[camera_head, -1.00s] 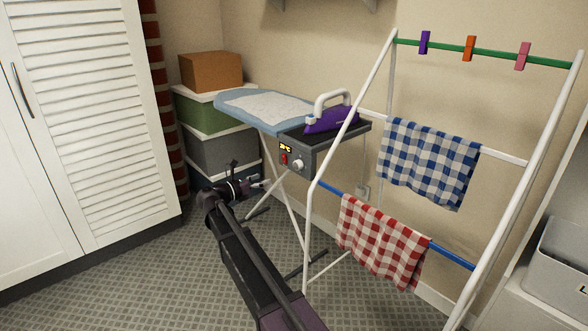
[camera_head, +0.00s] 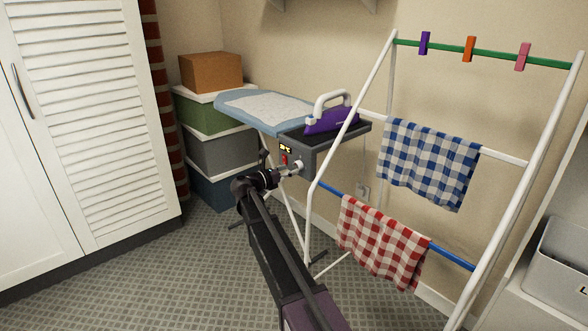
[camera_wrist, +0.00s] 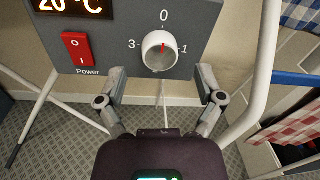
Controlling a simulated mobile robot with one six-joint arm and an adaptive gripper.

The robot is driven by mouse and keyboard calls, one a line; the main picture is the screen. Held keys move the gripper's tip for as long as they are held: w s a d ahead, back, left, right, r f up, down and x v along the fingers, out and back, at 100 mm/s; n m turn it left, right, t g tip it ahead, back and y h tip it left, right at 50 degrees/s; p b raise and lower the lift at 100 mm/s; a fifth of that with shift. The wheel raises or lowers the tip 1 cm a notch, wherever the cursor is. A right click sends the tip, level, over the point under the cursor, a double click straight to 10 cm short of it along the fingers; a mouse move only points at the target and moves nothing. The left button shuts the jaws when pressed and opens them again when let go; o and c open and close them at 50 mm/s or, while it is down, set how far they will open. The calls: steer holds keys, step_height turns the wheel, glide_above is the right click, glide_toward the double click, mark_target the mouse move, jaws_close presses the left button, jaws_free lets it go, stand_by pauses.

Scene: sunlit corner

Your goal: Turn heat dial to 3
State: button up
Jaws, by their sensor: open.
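The heat dial (camera_wrist: 160,51) is a round white knob on a dark grey panel (camera_wrist: 205,18). Its red mark points up at 0, with 3 on the left and 1 on the right. The panel belongs to the iron's station (camera_head: 316,146) at the end of the ironing board. My gripper (camera_wrist: 160,77) is open, its two fingers apart just below and to either side of the dial, not closed on it. In the head view my gripper (camera_head: 290,171) is close to the panel front. A display (camera_wrist: 70,6) reads 20 °C.
A red power switch (camera_wrist: 78,53) sits left of the dial. A drying rack (camera_head: 330,160) with checked cloths stands close on the right. A purple iron (camera_head: 332,121) rests on the station. Stacked boxes (camera_head: 222,150) stand behind on the left.

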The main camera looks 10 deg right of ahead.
steer(key=shift+x, duration=1.25)
steer(key=c, duration=1.2)
